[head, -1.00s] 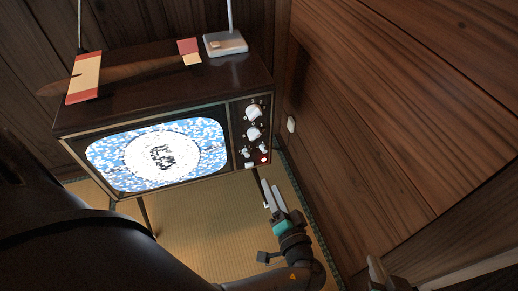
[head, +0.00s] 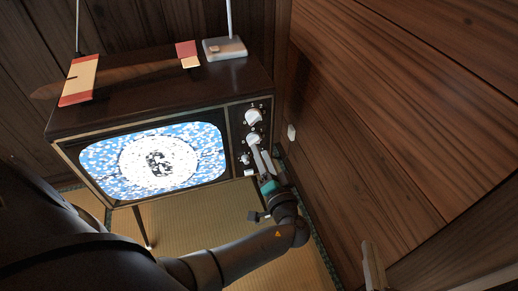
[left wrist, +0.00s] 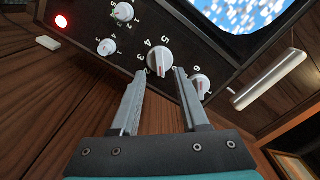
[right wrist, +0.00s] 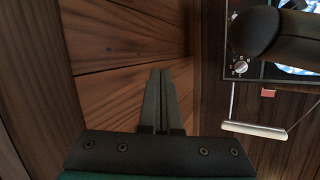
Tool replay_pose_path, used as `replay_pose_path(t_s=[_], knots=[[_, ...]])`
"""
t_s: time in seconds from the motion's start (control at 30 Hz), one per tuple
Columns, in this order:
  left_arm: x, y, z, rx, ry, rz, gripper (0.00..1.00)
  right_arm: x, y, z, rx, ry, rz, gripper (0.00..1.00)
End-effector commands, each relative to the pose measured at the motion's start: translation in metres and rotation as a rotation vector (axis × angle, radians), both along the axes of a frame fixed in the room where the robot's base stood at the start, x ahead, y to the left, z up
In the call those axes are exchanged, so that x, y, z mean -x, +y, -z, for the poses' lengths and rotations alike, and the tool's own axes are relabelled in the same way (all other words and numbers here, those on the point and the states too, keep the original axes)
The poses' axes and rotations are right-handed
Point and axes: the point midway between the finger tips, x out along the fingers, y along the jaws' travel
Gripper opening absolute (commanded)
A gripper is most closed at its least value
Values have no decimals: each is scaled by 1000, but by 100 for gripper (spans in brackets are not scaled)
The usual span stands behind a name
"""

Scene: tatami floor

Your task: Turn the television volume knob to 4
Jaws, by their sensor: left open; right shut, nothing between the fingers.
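The television (head: 150,120) is on, its screen showing a speckled blue and white pattern. Its right-hand panel has an upper large white knob (head: 254,116) and a lower large knob (head: 253,138), with smaller knobs below. My left gripper (head: 256,150) is open at the panel. In the left wrist view its fingers (left wrist: 160,73) point at a large numbered knob (left wrist: 159,58), roughly one to each side; contact cannot be told. That knob has a red mark; its exact setting is unclear. Another numbered knob (left wrist: 201,86) is partly behind the right finger. My right gripper (right wrist: 160,72) is shut and empty, away from the television.
A brown wooden wall (head: 400,130) runs close along the right, with a small white fitting (head: 292,132) on it. An antenna base (head: 225,48) and red-and-cream items (head: 80,80) lie on the television. Tatami floor (head: 195,220) shows below.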

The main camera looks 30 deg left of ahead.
Motion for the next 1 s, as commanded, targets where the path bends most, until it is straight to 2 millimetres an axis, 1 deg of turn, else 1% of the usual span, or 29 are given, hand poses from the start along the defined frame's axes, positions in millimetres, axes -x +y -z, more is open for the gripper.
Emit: replay_pose_path(t_s=[0.1, 0.3, 0.47, 0.7, 0.73, 0.77, 1.0], knots=[[-9, 11, 1, -2, 0, -1, 45, 2, 4, -2, -34, -48, 0, 0], [-19, 22, 0, -1, 0, -1, 45, 4, 8, -7, -71, -106, 3, 0], [-21, 26, 0, 0, 1, -1, 45, 5, 9, -10, -83, -125, 3, 0], [-22, 26, 0, 0, 1, -1, 45, 5, 9, -11, -85, -129, 4, 0], [-22, 26, 0, 0, 1, -1, 44, 5, 9, -11, -85, -129, 4, 0], [-22, 26, 0, 0, 1, -1, 40, 5, 9, -11, -85, -129, 4, 0], [-22, 25, 0, 0, 1, -1, 13, 5, 9, -10, -84, -128, 4, 0]])
